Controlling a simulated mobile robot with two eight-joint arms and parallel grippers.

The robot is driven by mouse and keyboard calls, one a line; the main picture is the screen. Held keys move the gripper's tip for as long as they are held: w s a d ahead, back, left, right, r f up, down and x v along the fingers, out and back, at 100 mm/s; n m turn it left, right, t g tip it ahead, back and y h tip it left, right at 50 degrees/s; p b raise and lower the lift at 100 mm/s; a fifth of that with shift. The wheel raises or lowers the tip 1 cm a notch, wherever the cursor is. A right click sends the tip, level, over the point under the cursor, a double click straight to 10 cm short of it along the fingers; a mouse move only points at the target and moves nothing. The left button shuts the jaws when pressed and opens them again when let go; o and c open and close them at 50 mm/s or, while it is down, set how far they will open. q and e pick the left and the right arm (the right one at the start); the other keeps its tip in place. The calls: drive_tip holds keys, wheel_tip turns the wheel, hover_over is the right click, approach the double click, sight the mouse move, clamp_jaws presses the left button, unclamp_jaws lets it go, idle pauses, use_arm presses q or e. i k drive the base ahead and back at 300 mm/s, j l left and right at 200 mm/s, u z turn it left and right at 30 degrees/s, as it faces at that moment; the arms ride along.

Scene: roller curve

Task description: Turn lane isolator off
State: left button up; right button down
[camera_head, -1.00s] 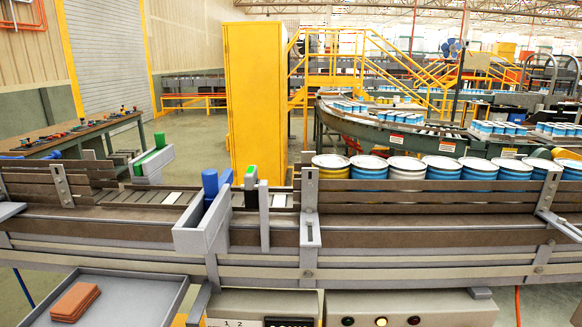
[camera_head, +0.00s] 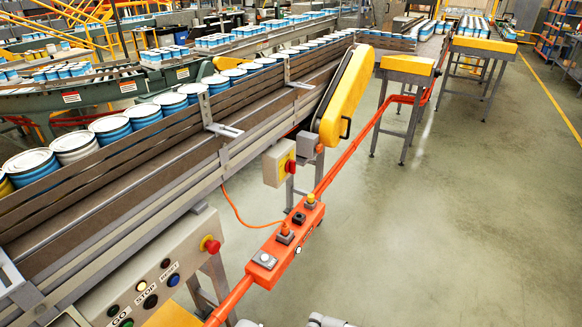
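A grey box with a red handle on a yellow plate (camera_head: 288,165), which looks like the lane isolator, is mounted beside the conveyor below the yellow guard. It is small in view, and I cannot tell its handle position for sure. White-grey parts at the bottom edge, right of centre, look like mine. No gripper fingers show, so neither gripper is in view.
A grey panel (camera_head: 150,270) with GO, STOP and RESET buttons and a red emergency button (camera_head: 210,245) is at lower left. An orange control box (camera_head: 287,240) sits on an orange rail. The conveyor (camera_head: 150,170) carries several cans. The floor (camera_head: 460,220) at right is clear.

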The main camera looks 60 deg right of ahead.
sight(290, 166)
drive_tip(key=z, duration=2.05)
drive_tip(key=i+l+u, duration=0.4)
drive_tip(key=i+l, duration=1.85)
drive_tip(key=l, duration=0.1)
